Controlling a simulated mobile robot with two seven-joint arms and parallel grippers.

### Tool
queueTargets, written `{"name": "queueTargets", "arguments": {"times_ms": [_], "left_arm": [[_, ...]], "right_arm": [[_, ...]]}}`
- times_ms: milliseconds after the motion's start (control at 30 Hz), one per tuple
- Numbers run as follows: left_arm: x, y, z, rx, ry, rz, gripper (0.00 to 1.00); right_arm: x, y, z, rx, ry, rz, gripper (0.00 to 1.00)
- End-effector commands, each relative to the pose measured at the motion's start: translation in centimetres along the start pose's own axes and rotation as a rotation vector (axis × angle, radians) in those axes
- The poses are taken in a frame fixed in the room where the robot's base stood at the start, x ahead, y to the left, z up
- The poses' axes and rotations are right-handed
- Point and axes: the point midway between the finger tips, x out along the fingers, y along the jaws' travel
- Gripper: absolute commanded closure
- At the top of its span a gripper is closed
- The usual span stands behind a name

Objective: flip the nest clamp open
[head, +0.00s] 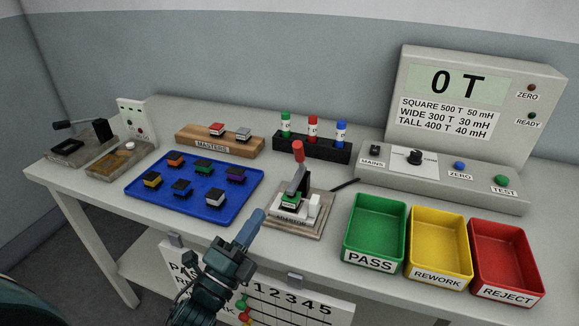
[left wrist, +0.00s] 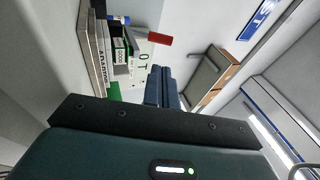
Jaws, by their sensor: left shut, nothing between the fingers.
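The nest clamp (head: 300,178) stands on the nest (head: 290,222) at the front middle of the bench. Its lever points up, slightly tilted, with a red grip (head: 298,150) on top. A part with a green label (head: 291,200) sits in the nest under the clamp. My left gripper (head: 256,218) is shut and empty, in front of the nest and to its left, apart from the lever. In the left wrist view the shut fingers (left wrist: 163,86) point toward the area beside the red grip (left wrist: 160,39), with a gap between. My right gripper is not in view.
A blue tray (head: 195,212) with several parts lies left of the nest. Green (head: 376,228), yellow (head: 440,242) and red (head: 504,257) bins stand to its right. A rack of capped tubes (head: 312,147) is behind it. The tester (head: 470,110) stands at the back right.

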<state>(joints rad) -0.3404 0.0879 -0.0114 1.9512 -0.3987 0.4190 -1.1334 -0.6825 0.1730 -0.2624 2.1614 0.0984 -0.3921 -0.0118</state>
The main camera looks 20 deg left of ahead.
Motion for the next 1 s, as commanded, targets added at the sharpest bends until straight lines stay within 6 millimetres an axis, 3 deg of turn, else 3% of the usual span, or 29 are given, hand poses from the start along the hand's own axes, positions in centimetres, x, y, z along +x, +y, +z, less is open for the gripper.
{"name": "queueTargets", "arguments": {"times_ms": [400,600,800,1000], "left_arm": [[8.5,-0.3,0.0,-0.001,0.0,-0.003,1.0],[11.7,-0.2,0.0,0.0,0.0,0.0,1.0],[13.1,-0.1,0.0,-0.002,0.0,0.0,1.0],[13.3,0.0,0.0,-0.001,0.0,0.001,1.0]], "right_arm": [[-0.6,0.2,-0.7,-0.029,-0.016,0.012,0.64],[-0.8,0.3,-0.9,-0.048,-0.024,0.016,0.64],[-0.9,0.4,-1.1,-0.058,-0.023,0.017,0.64],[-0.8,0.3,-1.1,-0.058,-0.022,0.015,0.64]]}}
